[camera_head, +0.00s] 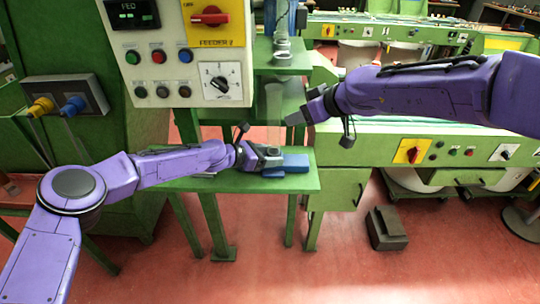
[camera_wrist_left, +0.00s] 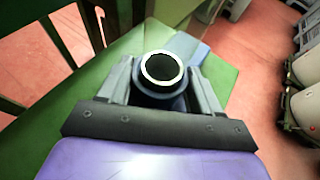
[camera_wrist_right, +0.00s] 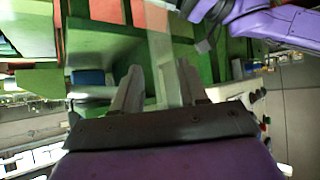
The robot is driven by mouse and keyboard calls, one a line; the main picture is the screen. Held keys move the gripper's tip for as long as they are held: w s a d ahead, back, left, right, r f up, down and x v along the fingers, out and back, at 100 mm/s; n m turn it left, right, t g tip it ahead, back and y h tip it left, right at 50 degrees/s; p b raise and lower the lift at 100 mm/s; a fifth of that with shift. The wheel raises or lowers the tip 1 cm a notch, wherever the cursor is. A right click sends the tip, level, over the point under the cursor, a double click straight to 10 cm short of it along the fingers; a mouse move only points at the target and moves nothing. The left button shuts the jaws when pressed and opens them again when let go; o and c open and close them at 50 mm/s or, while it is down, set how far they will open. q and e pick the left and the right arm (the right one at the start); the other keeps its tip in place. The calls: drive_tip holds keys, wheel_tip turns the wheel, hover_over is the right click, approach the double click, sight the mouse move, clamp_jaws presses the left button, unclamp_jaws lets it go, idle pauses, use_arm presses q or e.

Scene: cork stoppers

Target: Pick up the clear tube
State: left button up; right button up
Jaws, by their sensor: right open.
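The clear tube (camera_head: 274,101) stands upright and faint in the middle of the head view, just left of my right gripper (camera_head: 297,114). In the right wrist view the tube (camera_wrist_right: 164,66) appears as a pale see-through strip running between the two fingers of my right gripper (camera_wrist_right: 155,88). Those fingers are open, with gaps beside the tube. My left gripper (camera_head: 268,156) is low over the green shelf, its fingers on both sides of a dark cylinder with a pale rim (camera_wrist_left: 162,68). The fingers appear to press on it.
A blue block (camera_head: 294,163) lies on the green shelf (camera_head: 230,181) beside my left gripper. A control panel (camera_head: 170,80) stands at the left. A dark box (camera_head: 386,229) lies on the red floor.

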drive_tip(key=o, duration=0.4)
drive_tip(key=shift+c, duration=0.2)
drive_tip(key=shift+o, duration=1.1)
drive_tip(key=shift+f, duration=0.4)
drive_tip(key=m+t+h, duration=0.3)
drive_tip(key=m+t, duration=0.3)
drive_tip(key=t, duration=0.4)
approach(276, 132)
drive_tip(key=x, duration=1.2)
drive_tip(key=shift+w+a, duration=0.1)
drive_tip(key=shift+w, duration=0.05)
